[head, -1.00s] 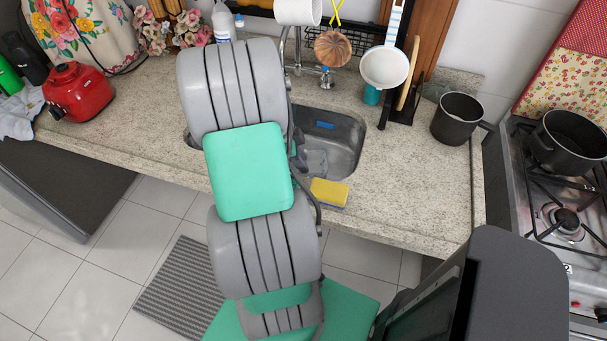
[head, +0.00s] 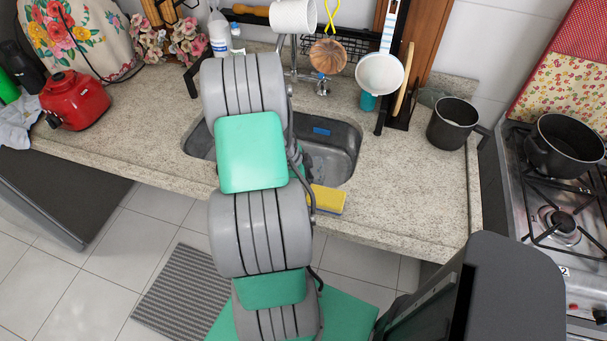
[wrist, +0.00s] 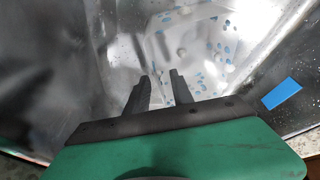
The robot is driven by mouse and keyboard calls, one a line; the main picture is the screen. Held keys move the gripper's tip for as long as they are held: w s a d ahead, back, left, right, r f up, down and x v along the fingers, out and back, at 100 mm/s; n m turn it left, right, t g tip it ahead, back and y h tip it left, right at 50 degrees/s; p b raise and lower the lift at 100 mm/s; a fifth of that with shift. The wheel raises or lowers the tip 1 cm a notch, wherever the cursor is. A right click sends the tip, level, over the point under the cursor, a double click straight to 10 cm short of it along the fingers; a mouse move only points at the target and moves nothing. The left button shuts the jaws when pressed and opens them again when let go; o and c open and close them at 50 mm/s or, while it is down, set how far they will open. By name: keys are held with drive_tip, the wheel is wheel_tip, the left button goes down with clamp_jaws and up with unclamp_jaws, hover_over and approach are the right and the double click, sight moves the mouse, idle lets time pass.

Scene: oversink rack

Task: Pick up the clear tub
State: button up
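What looks like the clear tub (wrist: 200,48) lies in the steel sink, seen in the wrist view as a see-through shape with blue and white spots. Its outline is faint, and I cannot tell its edges exactly. My gripper (wrist: 158,85) is open, its two dark fingers apart with nothing visibly held between them. The fingers point toward the tub; I cannot tell how far off it is. In the head view my arm hides the gripper and most or all of the tub.
The sink (head: 335,155) has steel walls close around my gripper, with a blue patch (wrist: 281,93) on the right. A yellow sponge (head: 327,199) lies at the sink's front edge. A dark pot (head: 452,125) stands on the counter at right. A rack with hanging utensils (head: 350,45) stands behind.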

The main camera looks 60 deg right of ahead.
drive_tip(key=shift+f+b, duration=0.2)
drive_tip(key=shift+b, duration=0.15)
drive_tip(key=shift+c, duration=0.6)
clamp_jaws()
idle(1.1)
